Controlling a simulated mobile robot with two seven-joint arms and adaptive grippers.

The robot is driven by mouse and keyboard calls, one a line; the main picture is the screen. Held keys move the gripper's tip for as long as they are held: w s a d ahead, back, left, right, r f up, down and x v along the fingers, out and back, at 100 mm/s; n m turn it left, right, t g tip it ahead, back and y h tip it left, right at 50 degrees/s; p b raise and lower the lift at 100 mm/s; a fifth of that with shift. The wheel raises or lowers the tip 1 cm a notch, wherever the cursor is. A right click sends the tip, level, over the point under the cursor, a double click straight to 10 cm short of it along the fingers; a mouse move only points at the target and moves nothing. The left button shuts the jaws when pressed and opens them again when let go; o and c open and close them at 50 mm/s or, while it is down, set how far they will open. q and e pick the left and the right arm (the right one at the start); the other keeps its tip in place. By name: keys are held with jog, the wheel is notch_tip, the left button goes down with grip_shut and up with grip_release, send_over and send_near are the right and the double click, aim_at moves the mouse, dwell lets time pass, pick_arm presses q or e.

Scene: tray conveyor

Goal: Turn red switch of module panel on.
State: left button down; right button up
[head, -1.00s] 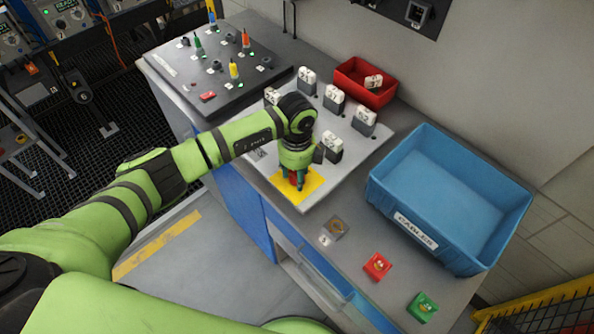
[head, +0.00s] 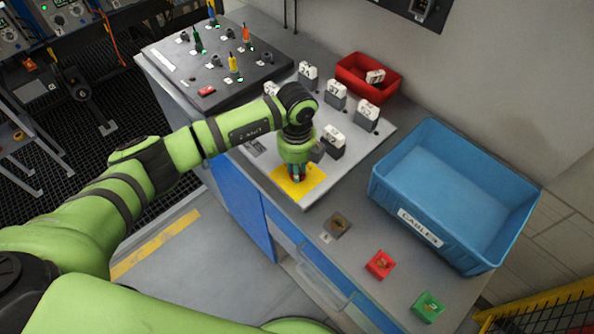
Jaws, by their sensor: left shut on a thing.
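The module panel (head: 357,150) is a light grey plate on the workbench, with several white-topped modules standing on it. A yellow patch (head: 312,186) lies at its near corner. My left gripper (head: 296,178) points down over this patch and is shut on the red switch (head: 295,178), of which only a little red shows between the fingers. The fingers hide most of the switch, so its position cannot be told. My right gripper is not in view.
A dark board (head: 217,92) with coloured plugs stands at the back left. A red bin (head: 353,84) sits behind the panel. A blue bin (head: 385,195) labelled CABLES stands right. Red (head: 380,265) and green (head: 428,307) blocks lie near the front edge.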

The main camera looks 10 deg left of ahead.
pick_arm(q)
jog(key=m+b, duration=1.1)
jog(key=b, duration=0.2)
jog(key=shift+w+a+f+m, duration=0.2)
jog(key=shift+a+f+m, duration=0.05)
jog(key=shift+f+m, duration=0.15)
jog(key=shift+r+m+b, duration=0.25)
jog(key=shift+m+b, duration=1.25)
jog(key=shift+m, duration=0.1)
jog(key=c, duration=1.1)
grip_release()
jog(key=shift+r, duration=0.1)
jog(key=shift+r, duration=0.1)
notch_tip(320, 180, up, 12)
